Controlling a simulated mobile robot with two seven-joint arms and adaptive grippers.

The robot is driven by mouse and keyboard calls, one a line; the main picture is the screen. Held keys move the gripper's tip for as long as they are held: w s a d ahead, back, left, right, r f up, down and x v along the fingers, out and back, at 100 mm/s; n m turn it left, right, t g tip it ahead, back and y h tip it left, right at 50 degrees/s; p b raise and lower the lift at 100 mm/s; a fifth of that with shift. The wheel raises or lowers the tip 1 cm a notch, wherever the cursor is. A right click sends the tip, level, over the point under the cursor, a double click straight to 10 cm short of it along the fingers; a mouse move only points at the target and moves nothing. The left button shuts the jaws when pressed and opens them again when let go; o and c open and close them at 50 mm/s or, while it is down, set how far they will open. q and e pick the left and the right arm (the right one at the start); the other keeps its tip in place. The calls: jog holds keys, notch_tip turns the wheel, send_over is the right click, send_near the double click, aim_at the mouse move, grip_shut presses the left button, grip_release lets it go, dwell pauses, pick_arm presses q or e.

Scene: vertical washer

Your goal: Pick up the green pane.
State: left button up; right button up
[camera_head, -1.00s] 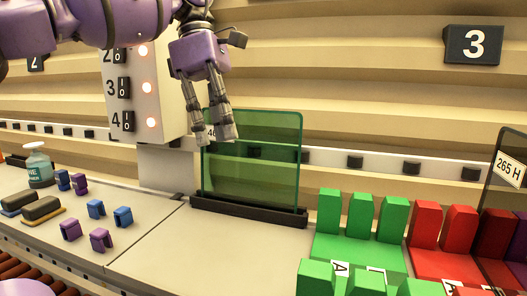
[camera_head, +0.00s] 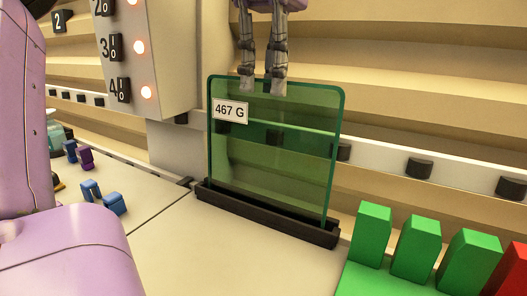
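The green pane (camera_head: 270,155) is see-through and stands upright in a long black holder (camera_head: 265,213) on the counter. A white label reading 467 G (camera_head: 230,111) is at its upper left. My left gripper (camera_head: 262,86) points down at the pane's top edge, left of its middle. Its two fingers are apart with a gap between them, and the tips overlap the top edge in the picture. I cannot tell whether they touch the glass or straddle it. My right gripper is not in view.
Green blocks (camera_head: 416,248) stand at the lower right, with a red block (camera_head: 511,272) beside them. Small blue clips (camera_head: 104,198) lie on the left counter. A white switch panel (camera_head: 150,50) rises behind on the left. My purple arm covers the left side.

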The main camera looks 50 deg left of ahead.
aim_at(266, 117)
pick_arm(q)
jog(key=shift+f, duration=0.65)
jog(key=f+p, duration=0.1)
jog(key=f, duration=0.3)
jog(key=shift+s+f, duration=0.1)
jog(key=shift+s, duration=0.1)
jog(key=shift+f, duration=0.2)
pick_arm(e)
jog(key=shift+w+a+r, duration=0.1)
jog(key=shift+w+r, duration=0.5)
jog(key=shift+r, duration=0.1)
pick_arm(q)
grip_shut()
jog(key=shift+r, duration=0.15)
